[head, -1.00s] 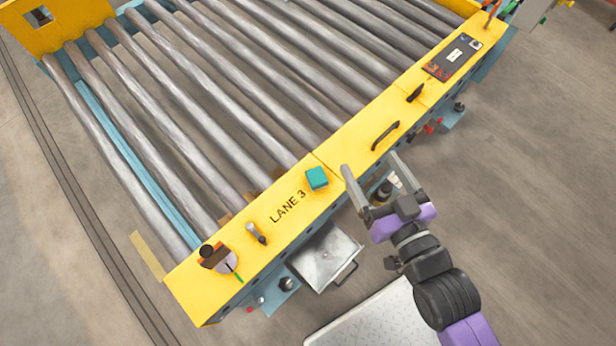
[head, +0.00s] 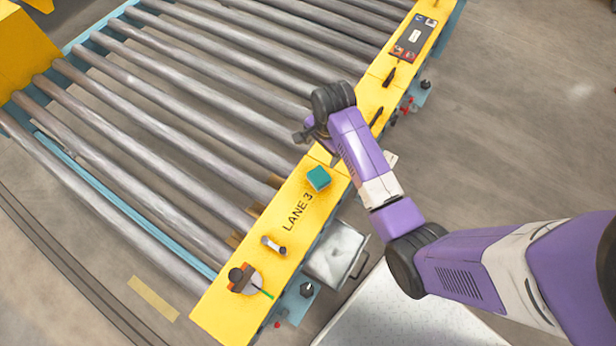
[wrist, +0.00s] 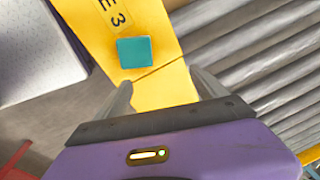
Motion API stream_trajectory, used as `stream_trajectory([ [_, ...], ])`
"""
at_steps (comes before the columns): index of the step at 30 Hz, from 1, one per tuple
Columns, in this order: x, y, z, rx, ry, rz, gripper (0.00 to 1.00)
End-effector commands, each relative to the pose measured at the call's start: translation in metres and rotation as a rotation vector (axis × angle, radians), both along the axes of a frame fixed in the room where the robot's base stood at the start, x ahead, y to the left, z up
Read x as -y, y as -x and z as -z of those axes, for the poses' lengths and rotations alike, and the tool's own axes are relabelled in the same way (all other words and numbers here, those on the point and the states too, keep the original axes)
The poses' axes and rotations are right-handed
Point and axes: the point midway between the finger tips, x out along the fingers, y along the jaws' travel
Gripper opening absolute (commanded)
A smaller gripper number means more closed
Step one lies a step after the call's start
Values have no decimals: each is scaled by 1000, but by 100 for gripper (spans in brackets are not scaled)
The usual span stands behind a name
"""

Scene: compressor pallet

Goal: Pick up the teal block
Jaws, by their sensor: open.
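The teal block (head: 318,178) sits on the yellow conveyor rail (head: 285,245), just beside the "LANE 3" lettering. In the wrist view the teal block (wrist: 134,52) lies ahead of my gripper (wrist: 165,85), nearer the left finger, on the yellow surface. My gripper is open and empty, with its two fingers apart and the block beyond their tips. In the head view my gripper (head: 318,145) is over the rail's inner edge, just up from the block, and its fingers are partly hidden by my wrist.
Steel rollers (head: 200,110) fill the conveyor beside the rail. A small grey-handled item (head: 273,246) and a dark knob on an orange base (head: 240,277) stand farther down the rail. A dark panel (head: 414,38) and black handles (head: 389,77) lie up the rail. A metal tray (head: 337,252) sticks out below.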

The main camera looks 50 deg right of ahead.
Motion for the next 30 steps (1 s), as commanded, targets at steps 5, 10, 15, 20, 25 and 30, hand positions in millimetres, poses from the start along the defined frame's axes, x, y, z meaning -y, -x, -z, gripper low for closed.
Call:
stream_trajectory([
  [5, -13, 32, 6, -125, -62, 132, 82],
  [10, -14, 33, 17, -130, -66, 162, 82],
  [15, -14, 33, 34, -130, -66, 161, 82],
  [20, -15, 31, 54, -129, -66, 159, 82],
  [25, -15, 31, 77, -128, -66, 160, 82],
  [30, -15, 30, 84, -126, -64, 159, 82],
])
